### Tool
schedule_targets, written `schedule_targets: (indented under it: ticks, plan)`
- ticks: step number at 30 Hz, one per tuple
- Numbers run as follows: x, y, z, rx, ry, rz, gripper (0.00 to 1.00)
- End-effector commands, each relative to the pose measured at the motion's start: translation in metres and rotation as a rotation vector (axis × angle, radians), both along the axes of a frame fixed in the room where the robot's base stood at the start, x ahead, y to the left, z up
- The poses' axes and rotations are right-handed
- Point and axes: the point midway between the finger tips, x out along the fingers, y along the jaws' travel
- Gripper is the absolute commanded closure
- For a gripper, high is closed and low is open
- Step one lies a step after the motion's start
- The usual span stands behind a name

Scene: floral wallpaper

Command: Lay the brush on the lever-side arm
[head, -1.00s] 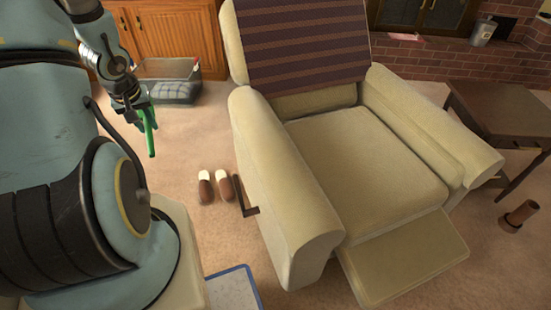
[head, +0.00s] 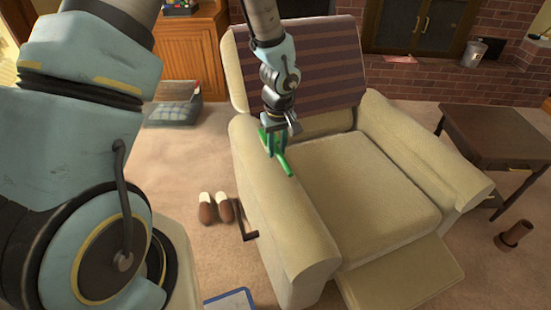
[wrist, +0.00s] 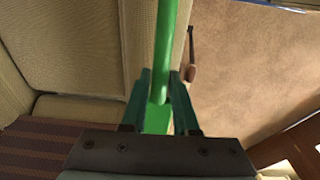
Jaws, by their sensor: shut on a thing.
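A green brush (head: 281,158) is held in my gripper (head: 272,143), which is shut on it. In the head view the brush is over the left arm of the beige recliner (head: 272,200), the arm with the lever (head: 245,222) on its outer side. I cannot tell if the brush touches the arm. In the wrist view the green handle (wrist: 163,50) runs up from between the gripper's fingers (wrist: 160,100). The lever (wrist: 190,62) shows to the right of the handle, with carpet beyond.
A striped cloth (head: 325,80) covers the chair's back. Slippers (head: 215,207) lie on the carpet left of the lever. A dark side table (head: 490,135) and a brown cylinder (head: 514,236) are at the right.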

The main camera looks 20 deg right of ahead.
Motion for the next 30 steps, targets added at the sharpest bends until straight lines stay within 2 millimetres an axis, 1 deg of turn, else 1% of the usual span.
schedule_targets:
  ticks: [1, 4, 9, 12, 17, 21, 24, 27, 30]
  plan:
    - [-0.006, -0.007, 0.006, 0.002, 0.006, -0.002, 1.0]
    - [-0.014, -0.014, 0.001, 0.007, 0.016, -0.001, 1.0]
    - [-0.016, -0.015, -0.029, 0.009, 0.019, -0.001, 1.0]
    - [-0.016, -0.015, -0.044, 0.007, 0.018, 0.0, 1.0]
    - [-0.015, -0.015, -0.058, 0.006, 0.016, -0.001, 1.0]
    - [-0.015, -0.014, -0.079, 0.009, 0.017, -0.002, 1.0]
    - [-0.015, -0.015, -0.09, 0.006, 0.016, -0.002, 1.0]
    - [-0.015, -0.015, -0.095, 0.005, 0.015, -0.001, 1.0]
    - [-0.014, -0.015, -0.095, 0.005, 0.015, 0.0, 1.0]
